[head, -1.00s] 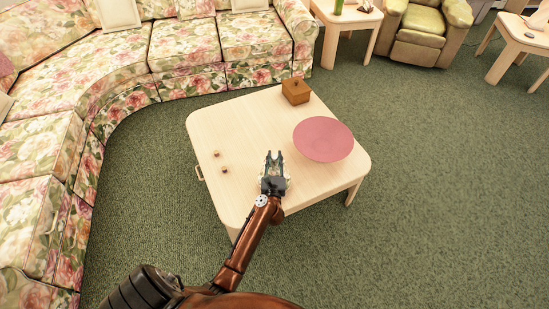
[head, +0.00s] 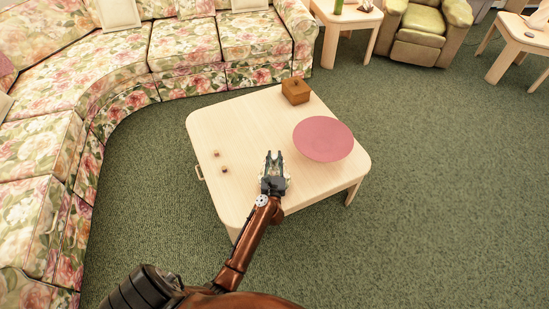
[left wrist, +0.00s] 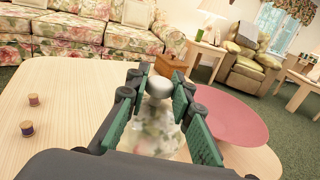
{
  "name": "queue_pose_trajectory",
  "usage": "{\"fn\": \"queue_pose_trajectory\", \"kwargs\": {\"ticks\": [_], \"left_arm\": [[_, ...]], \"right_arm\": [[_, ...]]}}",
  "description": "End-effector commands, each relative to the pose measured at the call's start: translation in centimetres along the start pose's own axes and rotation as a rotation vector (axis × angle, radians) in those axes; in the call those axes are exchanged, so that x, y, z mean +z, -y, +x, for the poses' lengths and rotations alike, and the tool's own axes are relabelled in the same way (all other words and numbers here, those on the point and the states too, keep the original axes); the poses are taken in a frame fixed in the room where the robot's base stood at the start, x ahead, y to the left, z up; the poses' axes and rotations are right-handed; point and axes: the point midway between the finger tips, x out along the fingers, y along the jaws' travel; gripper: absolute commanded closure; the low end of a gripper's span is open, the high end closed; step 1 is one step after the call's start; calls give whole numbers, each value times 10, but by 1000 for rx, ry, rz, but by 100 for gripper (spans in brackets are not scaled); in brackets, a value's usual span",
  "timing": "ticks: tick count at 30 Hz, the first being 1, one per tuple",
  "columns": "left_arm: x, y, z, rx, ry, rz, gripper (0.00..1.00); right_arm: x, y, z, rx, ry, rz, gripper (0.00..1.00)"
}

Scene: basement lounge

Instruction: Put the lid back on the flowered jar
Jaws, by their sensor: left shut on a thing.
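My left gripper (head: 273,158) is over the near part of the coffee table. In the left wrist view its green-padded fingers (left wrist: 160,100) stand on both sides of the lid's round white knob (left wrist: 159,87) and are shut on the lid. Below the knob is a pale rounded body with a green and pink flower pattern, the flowered jar (left wrist: 153,137). In the head view only pale edges of the jar (head: 289,181) show beside the gripper. The seam between lid and jar is hidden, so I cannot tell whether they touch. My right gripper is not in view.
A large pink bowl (head: 323,140) stands close to the right of the gripper. A brown wooden box (head: 296,91) is at the table's far corner. The middle of the coffee table (head: 245,125) is clear.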

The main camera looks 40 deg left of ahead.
Motion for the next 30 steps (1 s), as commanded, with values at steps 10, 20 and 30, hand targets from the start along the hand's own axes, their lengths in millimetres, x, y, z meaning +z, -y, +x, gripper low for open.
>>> {"fn": "queue_pose_trajectory", "kwargs": {"ticks": [10,20,30], "left_arm": [[0,0,0,0,1,-1,100],[0,0,0,0,0,0,64],[-1,0,0,0,-1,0,54]], "right_arm": [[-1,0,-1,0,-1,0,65],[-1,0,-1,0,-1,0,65],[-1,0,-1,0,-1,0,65]]}}
